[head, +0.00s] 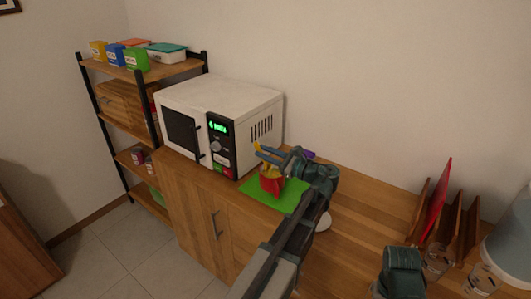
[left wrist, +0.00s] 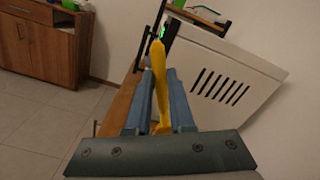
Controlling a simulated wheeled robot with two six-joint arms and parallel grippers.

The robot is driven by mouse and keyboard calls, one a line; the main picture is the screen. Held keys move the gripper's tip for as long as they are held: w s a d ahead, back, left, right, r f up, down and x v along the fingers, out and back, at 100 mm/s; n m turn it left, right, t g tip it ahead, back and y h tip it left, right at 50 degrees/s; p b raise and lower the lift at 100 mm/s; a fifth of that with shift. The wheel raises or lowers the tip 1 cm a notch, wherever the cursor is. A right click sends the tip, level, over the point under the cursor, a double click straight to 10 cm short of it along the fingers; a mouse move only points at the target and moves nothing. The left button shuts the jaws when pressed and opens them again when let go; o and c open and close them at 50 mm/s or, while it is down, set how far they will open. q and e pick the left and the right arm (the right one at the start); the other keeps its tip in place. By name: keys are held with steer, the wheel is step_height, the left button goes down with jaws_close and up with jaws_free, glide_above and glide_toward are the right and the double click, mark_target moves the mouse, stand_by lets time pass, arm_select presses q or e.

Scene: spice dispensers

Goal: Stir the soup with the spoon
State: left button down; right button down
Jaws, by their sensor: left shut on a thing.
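My left gripper (head: 268,155) is over the green mat beside the microwave, its blue-grey fingers shut on a yellow spoon (left wrist: 158,90). In the left wrist view the gripper (left wrist: 161,72) has the yellow spoon running lengthwise between its two fingers, with a rounded end showing past the tips. A small red container (head: 270,184) stands on the mat just below the fingers, with yellow showing above it. I cannot tell whether the spoon touches the container, and I cannot see any soup surface. My right gripper's fingers do not show.
The green mat (head: 290,196) lies on the wooden counter (head: 345,215). A white microwave (head: 235,97) stands close behind on the left. A wooden rack with a red board (head: 437,203) and clear glasses (head: 437,262) are at right. A shelf with boxes (head: 136,60) is far left.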

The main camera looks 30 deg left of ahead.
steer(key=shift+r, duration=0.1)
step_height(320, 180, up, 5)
steer(key=p, duration=0.5)
stand_by(0.4)
